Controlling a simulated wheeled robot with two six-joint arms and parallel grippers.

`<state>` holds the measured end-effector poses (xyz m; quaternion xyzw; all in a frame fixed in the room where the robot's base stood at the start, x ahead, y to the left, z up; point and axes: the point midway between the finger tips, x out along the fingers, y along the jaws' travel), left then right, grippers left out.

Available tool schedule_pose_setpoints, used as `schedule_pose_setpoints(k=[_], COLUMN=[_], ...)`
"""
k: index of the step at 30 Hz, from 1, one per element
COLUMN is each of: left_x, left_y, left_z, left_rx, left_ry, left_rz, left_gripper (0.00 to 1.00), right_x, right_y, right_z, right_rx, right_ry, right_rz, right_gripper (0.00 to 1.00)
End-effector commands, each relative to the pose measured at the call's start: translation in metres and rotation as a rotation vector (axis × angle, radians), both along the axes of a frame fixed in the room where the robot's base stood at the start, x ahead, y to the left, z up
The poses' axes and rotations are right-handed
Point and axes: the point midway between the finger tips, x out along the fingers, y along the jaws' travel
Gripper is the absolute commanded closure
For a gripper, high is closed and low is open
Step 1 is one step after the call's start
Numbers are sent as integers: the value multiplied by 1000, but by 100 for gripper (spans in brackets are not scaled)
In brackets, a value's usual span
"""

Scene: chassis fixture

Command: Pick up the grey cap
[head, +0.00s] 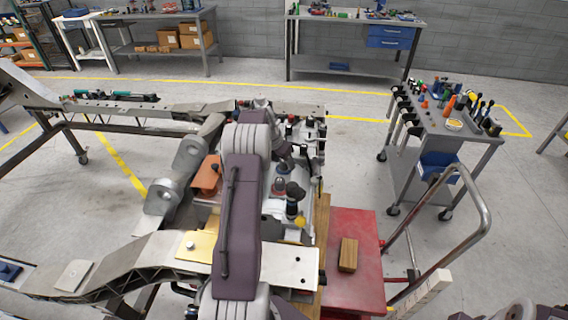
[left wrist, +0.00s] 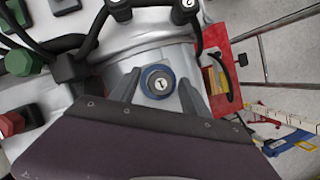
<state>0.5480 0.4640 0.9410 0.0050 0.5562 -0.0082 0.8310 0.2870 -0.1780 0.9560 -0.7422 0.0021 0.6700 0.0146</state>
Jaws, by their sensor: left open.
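A round grey cap (left wrist: 158,84) with a pale marked centre and a blue ring around it shows in the left wrist view. My left gripper (left wrist: 160,88) is open, with one finger on each side of the cap. I cannot tell whether the fingers touch it. In the head view, my left arm reaches over the chassis fixture (head: 200,245), and the arm hides much of the work area. I cannot pick out the grey cap in the head view. My right gripper is not in view.
Dark round fittings and cables (left wrist: 85,40) crowd the area near the left gripper. A red platform (head: 352,282) with a wooden block (head: 348,254) stands at the right of the fixture. A tool cart (head: 450,140) stands farther right. Open floor lies between benches and fixture.

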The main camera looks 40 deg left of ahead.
Motion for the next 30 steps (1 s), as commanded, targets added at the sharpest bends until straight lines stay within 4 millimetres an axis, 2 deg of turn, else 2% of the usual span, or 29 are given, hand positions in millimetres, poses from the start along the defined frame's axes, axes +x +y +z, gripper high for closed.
schedule_pose_setpoints(k=[3, 9, 24, 30], left_x=[0, 0, 0, 1], left_y=[0, 0, 0, 1], left_z=[1, 1, 2, 22], left_rx=[0, 0, 1, 4], left_ry=[0, 0, 0, -4], left_rz=[0, -1, -1, -2], left_gripper=[46, 100, 100, 100], right_x=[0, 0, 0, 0], right_y=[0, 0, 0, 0], right_z=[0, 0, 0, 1], right_rx=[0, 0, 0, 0], right_ry=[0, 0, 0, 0], right_rz=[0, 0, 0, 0], right_gripper=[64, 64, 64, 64])
